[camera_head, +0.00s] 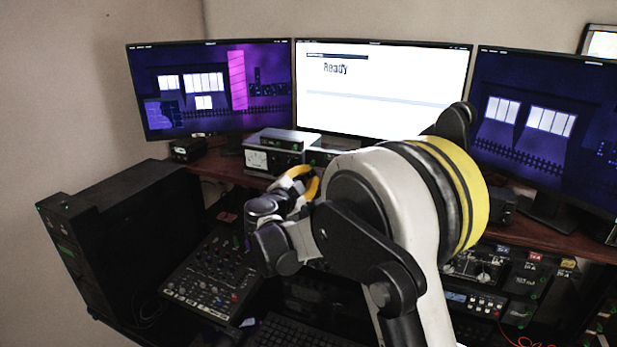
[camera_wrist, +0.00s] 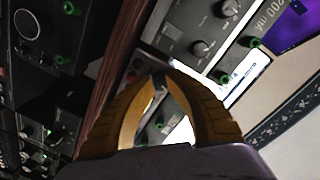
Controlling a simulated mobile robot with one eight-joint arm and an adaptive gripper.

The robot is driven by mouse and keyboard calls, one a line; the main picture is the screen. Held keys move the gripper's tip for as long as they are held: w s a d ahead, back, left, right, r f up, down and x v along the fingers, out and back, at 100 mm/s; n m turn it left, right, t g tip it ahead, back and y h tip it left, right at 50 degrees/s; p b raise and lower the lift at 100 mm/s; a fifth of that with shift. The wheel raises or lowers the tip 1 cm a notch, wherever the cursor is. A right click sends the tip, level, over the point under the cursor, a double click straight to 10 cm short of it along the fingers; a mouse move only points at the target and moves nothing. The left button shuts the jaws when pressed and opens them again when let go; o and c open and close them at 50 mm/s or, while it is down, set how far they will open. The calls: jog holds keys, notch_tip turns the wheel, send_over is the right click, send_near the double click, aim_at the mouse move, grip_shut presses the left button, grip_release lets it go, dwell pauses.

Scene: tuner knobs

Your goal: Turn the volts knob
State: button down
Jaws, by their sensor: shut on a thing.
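My gripper (camera_wrist: 160,78) shows its two yellow-brown fingers with the tips drawn together in the wrist view. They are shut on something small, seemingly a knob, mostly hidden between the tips. In the head view my gripper (camera_head: 303,182) is at the front of the stacked units under the middle monitor. A grey unit (camera_wrist: 182,22) beyond the tips carries dark round knobs, one of them a bare knob (camera_wrist: 201,48). A silver unit with a pale meter (camera_head: 257,160) stands left of the gripper in the head view. I cannot read a volts label.
Three monitors stand behind; the middle monitor (camera_head: 385,85) reads "Ready". A mixer (camera_head: 210,277) and a keyboard (camera_head: 295,332) lie below. A wooden shelf edge (camera_wrist: 122,52) runs close beside the fingers. More equipment (camera_head: 480,265) stands at right, behind my arm.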

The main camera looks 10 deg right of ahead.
dwell(0.3)
jog(key=c, duration=1.2)
grip_release()
jog(key=shift+c, duration=0.2)
jog(key=v, duration=1.2)
jog(key=shift+d, duration=0.1)
